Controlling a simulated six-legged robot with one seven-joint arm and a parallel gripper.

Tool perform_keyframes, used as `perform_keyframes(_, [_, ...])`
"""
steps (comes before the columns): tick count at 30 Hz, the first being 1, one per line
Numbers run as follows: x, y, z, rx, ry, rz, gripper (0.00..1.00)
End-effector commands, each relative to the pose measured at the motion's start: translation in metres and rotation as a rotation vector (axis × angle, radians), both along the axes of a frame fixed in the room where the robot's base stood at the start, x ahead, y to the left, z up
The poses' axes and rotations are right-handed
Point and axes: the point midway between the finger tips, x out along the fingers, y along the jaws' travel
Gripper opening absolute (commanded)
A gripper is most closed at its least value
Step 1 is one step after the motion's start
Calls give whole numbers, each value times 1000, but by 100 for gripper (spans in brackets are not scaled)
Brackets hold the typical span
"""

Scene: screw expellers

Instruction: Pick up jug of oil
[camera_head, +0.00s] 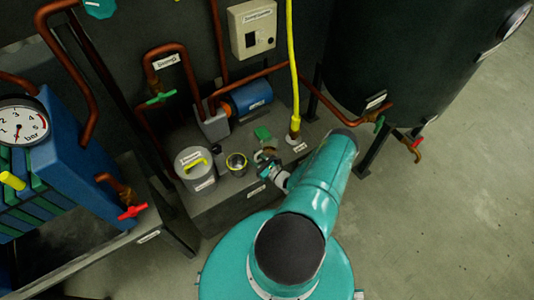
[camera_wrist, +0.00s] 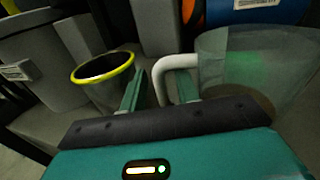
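The jug (camera_wrist: 258,70) is a clear container with a white handle (camera_wrist: 178,64), at the right of the wrist view, standing upright. In the head view the jug (camera_head: 264,156) is small and partly hidden by my gripper (camera_head: 268,168). In the wrist view my gripper (camera_wrist: 160,92) is open, with its green fingers apart. The handle lies at the fingertips, at least partly between them; I cannot tell whether either finger touches it. The contents of the jug are not clear.
A yellow-rimmed cup (camera_head: 237,161) stands just left of the jug, also near in the wrist view (camera_wrist: 104,80).

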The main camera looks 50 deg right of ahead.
Motion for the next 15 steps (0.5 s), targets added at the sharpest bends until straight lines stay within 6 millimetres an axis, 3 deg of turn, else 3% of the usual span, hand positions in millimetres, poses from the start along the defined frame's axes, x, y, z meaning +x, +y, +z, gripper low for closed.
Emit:
perform_keyframes(3, [-1,0,0,0,0,0,29])
perform_keyframes(8, [-1,0,0,0,0,0,0])
perform_keyframes(15, [-1,-1,0,-1,-1,-1,0])
